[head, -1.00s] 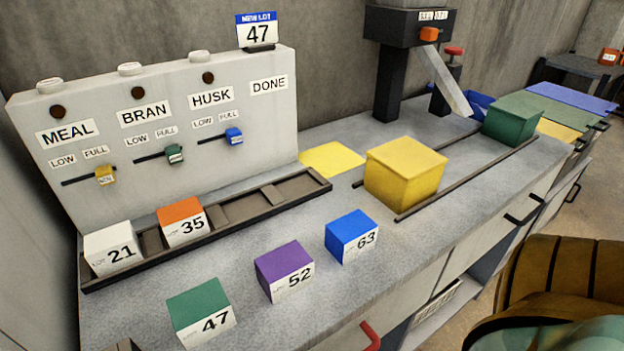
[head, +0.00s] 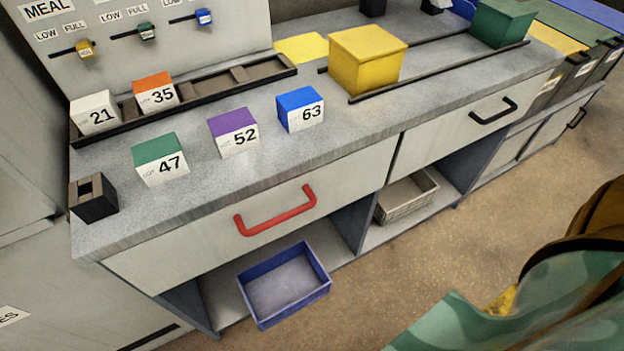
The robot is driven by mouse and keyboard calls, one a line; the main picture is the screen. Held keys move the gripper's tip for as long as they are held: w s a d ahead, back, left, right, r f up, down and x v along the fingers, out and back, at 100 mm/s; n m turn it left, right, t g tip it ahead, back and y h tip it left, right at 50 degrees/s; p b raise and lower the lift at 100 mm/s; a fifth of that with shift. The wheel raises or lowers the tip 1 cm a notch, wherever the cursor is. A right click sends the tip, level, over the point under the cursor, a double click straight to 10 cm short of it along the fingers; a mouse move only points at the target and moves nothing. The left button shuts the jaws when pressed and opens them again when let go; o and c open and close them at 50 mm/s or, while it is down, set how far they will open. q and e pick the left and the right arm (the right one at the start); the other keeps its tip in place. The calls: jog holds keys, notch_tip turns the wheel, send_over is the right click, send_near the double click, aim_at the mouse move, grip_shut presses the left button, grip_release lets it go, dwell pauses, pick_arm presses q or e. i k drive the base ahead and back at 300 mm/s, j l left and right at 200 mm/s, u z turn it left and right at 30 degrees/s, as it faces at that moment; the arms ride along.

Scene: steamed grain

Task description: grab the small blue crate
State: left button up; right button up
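The small blue crate (head: 297,306) is in the head view, low at the centre. It is open-topped, looks empty, and sits upright on the lower shelf under the counter, below the drawer with the red handle. Its front seems to stick out past the shelf edge. Neither of my grippers is in view.
A grey basket (head: 409,213) sits in the bay to the right, past a divider. The red handle (head: 275,211) juts out above the crate. Numbered blocks and a yellow box (head: 368,75) stand on the counter (head: 215,195). Open floor (head: 440,250) lies in front; a brown and teal thing fills the lower right.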

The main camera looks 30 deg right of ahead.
aim_at(280, 286)
jog(key=k+l+z, duration=0.35)
jog(key=k, duration=0.2)
jog(key=k+l+z, duration=0.35)
jog(key=k+l, duration=0.05)
jog(key=k, duration=0.1)
